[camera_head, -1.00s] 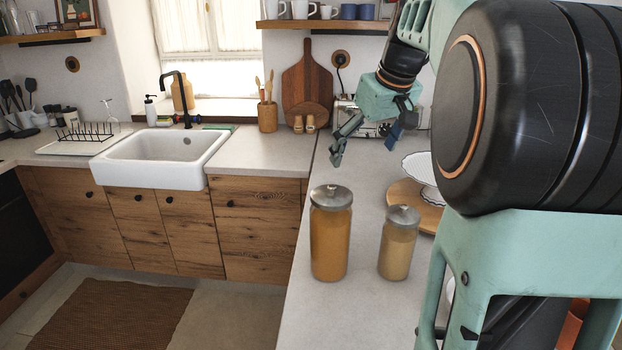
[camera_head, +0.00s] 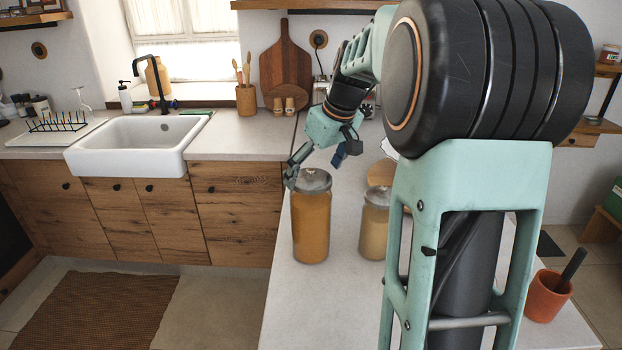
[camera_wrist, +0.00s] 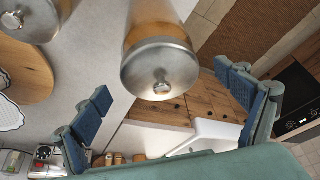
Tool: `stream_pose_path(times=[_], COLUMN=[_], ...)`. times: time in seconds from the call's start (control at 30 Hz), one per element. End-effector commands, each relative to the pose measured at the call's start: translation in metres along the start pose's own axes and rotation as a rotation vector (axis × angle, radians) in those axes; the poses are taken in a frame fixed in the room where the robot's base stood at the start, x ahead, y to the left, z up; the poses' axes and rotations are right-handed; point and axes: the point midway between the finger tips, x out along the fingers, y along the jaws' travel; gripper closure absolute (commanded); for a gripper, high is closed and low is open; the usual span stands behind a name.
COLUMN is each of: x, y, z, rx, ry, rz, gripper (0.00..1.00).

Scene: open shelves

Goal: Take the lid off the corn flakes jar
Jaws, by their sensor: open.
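A tall glass jar (camera_head: 311,228) with orange-brown contents stands upright on the counter; I cannot read any label on it. Its round metal lid (camera_head: 313,180) with a small knob is on top, and the lid also shows in the wrist view (camera_wrist: 160,68). A shorter jar (camera_head: 373,232) with paler contents and a metal lid stands to its right. My gripper (camera_head: 317,168) is open and empty, just behind and above the tall jar's lid. In the wrist view my fingers (camera_wrist: 163,82) are spread on either side, with the lid between and beyond them, apart from it.
A round wooden board (camera_head: 381,172) lies behind the shorter jar, partly hidden by my arm. An orange pot (camera_head: 547,296) stands at the right of the counter. The counter front is clear. A white sink (camera_head: 140,143) is at the left.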

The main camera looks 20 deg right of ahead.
Motion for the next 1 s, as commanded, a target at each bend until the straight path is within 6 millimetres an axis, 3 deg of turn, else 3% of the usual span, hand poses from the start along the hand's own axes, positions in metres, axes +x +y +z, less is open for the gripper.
stream_pose_path(times=[0.27,0.67,1.0], x=[0.0031,0.0027,-0.0003], y=[-0.0002,-0.0001,-0.0006], z=[-0.0003,-0.0004,-0.0021], rx=[0.0,0.0,-0.001], ry=[0.001,0.001,0.002], rz=[0.001,0.001,0.001], gripper=[0.08,0.52,0.53])
